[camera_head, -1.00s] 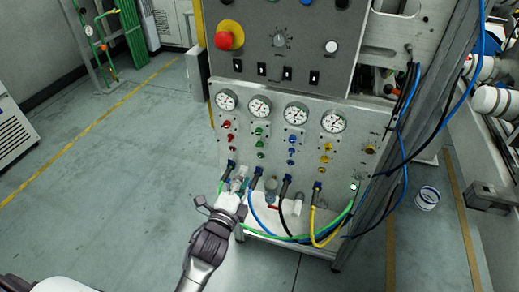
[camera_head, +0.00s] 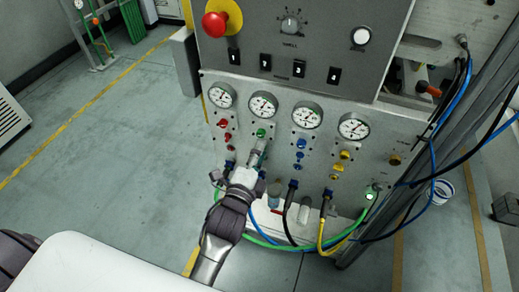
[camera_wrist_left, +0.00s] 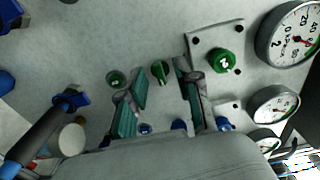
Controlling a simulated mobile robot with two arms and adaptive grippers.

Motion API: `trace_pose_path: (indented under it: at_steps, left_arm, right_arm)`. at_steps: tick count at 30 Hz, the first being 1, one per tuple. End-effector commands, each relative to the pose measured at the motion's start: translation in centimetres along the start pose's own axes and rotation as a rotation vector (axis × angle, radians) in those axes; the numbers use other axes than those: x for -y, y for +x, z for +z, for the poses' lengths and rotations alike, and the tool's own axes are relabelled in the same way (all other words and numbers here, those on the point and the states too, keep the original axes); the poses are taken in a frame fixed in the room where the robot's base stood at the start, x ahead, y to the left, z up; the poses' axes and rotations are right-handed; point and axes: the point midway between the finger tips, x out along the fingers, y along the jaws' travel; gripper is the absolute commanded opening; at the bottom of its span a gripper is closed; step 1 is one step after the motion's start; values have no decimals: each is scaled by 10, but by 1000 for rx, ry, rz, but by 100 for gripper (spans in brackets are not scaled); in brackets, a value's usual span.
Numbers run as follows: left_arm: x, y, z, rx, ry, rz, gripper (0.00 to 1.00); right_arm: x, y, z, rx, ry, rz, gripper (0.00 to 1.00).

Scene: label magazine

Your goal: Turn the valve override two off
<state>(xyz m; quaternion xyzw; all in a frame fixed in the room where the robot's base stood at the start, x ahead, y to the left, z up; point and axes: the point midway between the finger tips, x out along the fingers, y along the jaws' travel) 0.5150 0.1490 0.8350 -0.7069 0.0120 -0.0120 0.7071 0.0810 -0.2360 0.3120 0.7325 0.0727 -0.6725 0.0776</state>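The test panel (camera_head: 230,130) has a column of green controls below the second gauge. In the left wrist view a small green valve knob (camera_wrist_left: 160,72) sits between and just beyond my fingers. A larger green knob on a square plate (camera_wrist_left: 224,60) is to its right, and another small green fitting (camera_wrist_left: 116,79) is to its left. In the head view the upper green knob (camera_head: 260,133) shows just above my fingertips; the lower ones are mostly hidden. My left gripper (camera_head: 256,152) is open at the panel, its fingers (camera_wrist_left: 163,88) apart and holding nothing. My right gripper is not in view.
Red (camera_head: 222,123), blue (camera_head: 301,143) and yellow (camera_head: 344,155) controls flank the green column. Hoses, including a yellow one (camera_head: 320,235), loop below. A red emergency stop (camera_head: 215,24) is above. Open floor lies to the left.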

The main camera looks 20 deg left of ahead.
Motion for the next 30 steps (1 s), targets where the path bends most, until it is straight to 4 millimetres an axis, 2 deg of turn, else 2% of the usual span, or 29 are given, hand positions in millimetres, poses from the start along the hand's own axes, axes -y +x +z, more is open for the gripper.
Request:
trace_pose_path:
  at_steps: [2,3,9,22,30]
  left_arm:
    - [0,0,0,0,0,0,33]
    - [0,0,0,0,0,0,30]
    - [0,0,0,0,0,0,0]
    - [1,0,0,0,-36,1,0]
    - [2,0,0,0,-194,2,0]
  right_arm:
    - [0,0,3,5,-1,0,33]
    - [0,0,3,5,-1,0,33]
    - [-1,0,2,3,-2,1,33]
    - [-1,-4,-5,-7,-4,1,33]
    - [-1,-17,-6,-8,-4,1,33]
